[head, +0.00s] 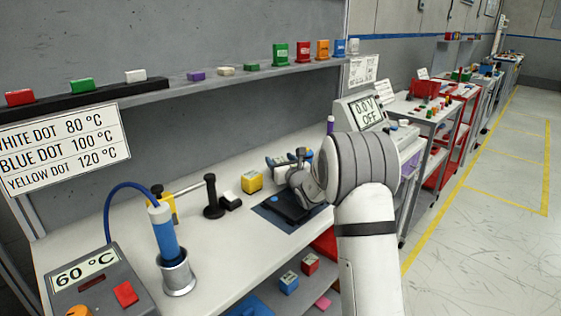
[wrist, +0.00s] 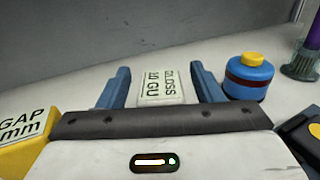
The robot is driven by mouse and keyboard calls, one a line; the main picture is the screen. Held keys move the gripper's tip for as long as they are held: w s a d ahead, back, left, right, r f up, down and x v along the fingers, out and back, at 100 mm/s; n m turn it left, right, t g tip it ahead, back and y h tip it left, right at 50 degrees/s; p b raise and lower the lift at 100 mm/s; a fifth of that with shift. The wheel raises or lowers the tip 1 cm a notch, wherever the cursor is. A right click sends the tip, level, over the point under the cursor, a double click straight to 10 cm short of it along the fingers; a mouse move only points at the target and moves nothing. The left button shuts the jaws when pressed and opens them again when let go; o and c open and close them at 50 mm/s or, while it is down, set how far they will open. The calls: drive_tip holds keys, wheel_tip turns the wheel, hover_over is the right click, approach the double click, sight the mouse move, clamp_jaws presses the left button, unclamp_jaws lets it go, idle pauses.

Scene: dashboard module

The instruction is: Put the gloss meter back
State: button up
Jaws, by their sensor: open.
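The gloss meter (wrist: 160,84), a pale block with a label reading "GLOSS 10 GU", stands on the white bench in the wrist view. My gripper (wrist: 160,72) is open, with one blue finger on each side of the meter. A narrow gap shows beside it, and I cannot tell whether either finger touches it. The meter's lower part is hidden behind my gripper body. In the head view my gripper (head: 284,160) is over the back of the bench, partly covered by my own wrist. I cannot make out the meter clearly there.
A yellow gap gauge (wrist: 25,145) stands close on the left. A blue bottle with a yellow cap (wrist: 249,77) stands close on the right, near a purple-topped item (wrist: 305,55). A dark blue mat (head: 268,213) lies at the bench front. A grey wall rises behind.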

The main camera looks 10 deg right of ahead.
drive_tip(key=v, duration=0.7)
drive_tip(key=shift+s, duration=0.25)
drive_tip(key=s+a+r+n+g+y+p, duration=0.3)
drive_tip(key=s+a+r+n+g+y, duration=0.15)
drive_tip(key=s+a+n, duration=0.4)
drive_tip(key=s+a+r+n+g+y+p, duration=0.2)
drive_tip(key=s+a+r+n+g+y, duration=0.3)
drive_tip(key=s+n, duration=0.6)
drive_tip(key=s+d+n+g+h+p, duration=0.2)
drive_tip(key=s+d+n+h, duration=0.4)
drive_tip(key=s, duration=0.5)
drive_tip(key=s+d+n+g+h+p, duration=0.3)
drive_tip(key=s+d+n+h, duration=0.3)
drive_tip(key=s, duration=0.6)
drive_tip(key=shift+f+n+h+p, duration=0.35)
drive_tip(key=shift+n+h+p, duration=0.35)
drive_tip(key=shift+n, duration=0.25)
drive_tip(key=shift+s+g, duration=0.1)
drive_tip(key=shift+g, duration=0.15)
